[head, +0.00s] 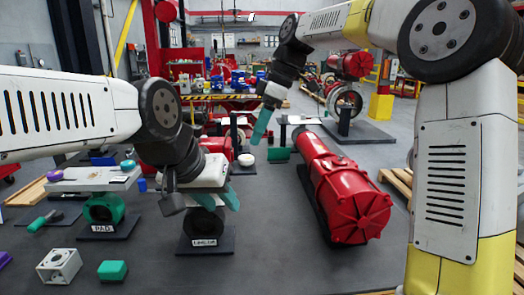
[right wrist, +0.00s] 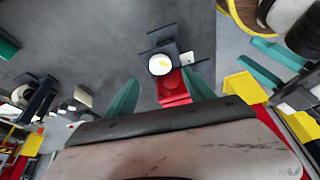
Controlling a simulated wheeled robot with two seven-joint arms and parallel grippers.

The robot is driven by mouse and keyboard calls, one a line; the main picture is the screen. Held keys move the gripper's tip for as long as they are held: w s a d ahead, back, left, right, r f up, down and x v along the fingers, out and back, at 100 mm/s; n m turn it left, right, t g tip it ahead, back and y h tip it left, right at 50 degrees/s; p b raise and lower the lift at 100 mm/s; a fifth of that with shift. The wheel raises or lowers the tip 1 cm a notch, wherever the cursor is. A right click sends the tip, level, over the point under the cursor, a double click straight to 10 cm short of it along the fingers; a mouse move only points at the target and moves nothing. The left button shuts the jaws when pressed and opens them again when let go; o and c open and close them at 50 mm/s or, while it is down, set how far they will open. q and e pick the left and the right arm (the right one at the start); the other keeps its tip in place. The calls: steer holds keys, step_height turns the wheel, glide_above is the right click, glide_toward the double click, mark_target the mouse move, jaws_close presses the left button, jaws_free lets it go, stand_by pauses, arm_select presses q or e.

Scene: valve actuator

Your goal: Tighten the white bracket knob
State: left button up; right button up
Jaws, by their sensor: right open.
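The white round knob (head: 246,159) shows in the middle of the head view, low beside red parts on the dark floor or mat. In the right wrist view the white knob (right wrist: 160,65) has a small yellow mark and sits on a dark bracket by a red block (right wrist: 173,88). My right gripper (head: 261,130) is open and empty above the knob; in the right wrist view its teal fingers (right wrist: 160,78) stand apart on either side of the knob's line, not touching it. My left gripper (head: 221,202) is open and empty over a labelled dark stand; it also shows in the right wrist view (right wrist: 247,49).
A large red cylindrical actuator (head: 345,195) lies to the right of my left gripper. A stand labelled PAD (head: 105,215), a white block (head: 59,266) and a green block (head: 112,270) are at left. Bare dark mat lies in front.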

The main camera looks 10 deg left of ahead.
mark_target(247, 157)
steer(key=x, duration=0.6)
steer(key=shift+a+f, duration=0.15)
steer(key=shift+f, duration=0.2)
